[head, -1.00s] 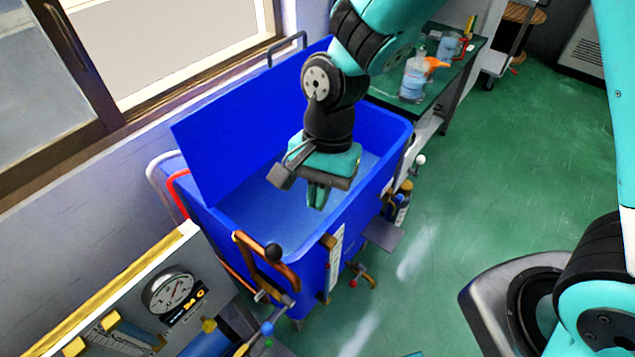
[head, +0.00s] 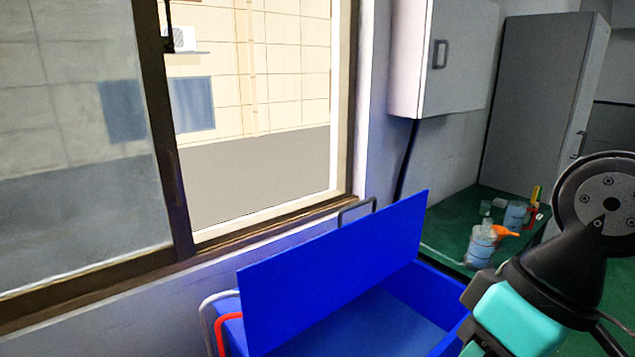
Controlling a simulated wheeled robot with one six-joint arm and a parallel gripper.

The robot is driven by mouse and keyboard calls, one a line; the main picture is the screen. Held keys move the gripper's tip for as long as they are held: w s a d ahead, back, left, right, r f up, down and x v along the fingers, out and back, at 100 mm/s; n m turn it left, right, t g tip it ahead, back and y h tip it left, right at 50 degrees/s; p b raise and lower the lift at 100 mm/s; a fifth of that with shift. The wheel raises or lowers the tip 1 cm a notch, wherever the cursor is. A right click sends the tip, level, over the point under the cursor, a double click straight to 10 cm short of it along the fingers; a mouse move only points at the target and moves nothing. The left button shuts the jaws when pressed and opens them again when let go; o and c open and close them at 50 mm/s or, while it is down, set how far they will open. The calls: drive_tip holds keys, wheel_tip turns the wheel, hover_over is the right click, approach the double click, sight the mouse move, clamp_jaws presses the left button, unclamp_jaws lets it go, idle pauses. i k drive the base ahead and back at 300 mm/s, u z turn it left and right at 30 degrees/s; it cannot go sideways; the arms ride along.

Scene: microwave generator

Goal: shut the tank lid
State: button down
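The blue tank (head: 440,284) is at the bottom of the head view, cut off by the lower edge. Its blue lid (head: 335,275) stands raised and tilted up at the wall side, so the tank's inside shows. A dark handle (head: 357,208) rises behind the lid's top edge. My gripper (head: 478,347) is at the lower right, over the tank's right side and apart from the lid. Its fingers are mostly cut off by the bottom edge, so whether they are open or shut does not show.
A window (head: 260,110) and its sill are behind the lid. A green table (head: 450,240) with a spray bottle (head: 482,245) and small containers stands behind the tank at right. A white wall cabinet (head: 450,55) hangs above it. A red pipe (head: 222,330) runs beside the tank's left end.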

sight(283, 295)
drive_tip(key=z, duration=1.65)
drive_tip(key=i, duration=1.65)
drive_tip(key=u, duration=3.35)
drive_tip(key=i, duration=0.55)
drive_tip(key=z, duration=0.05)
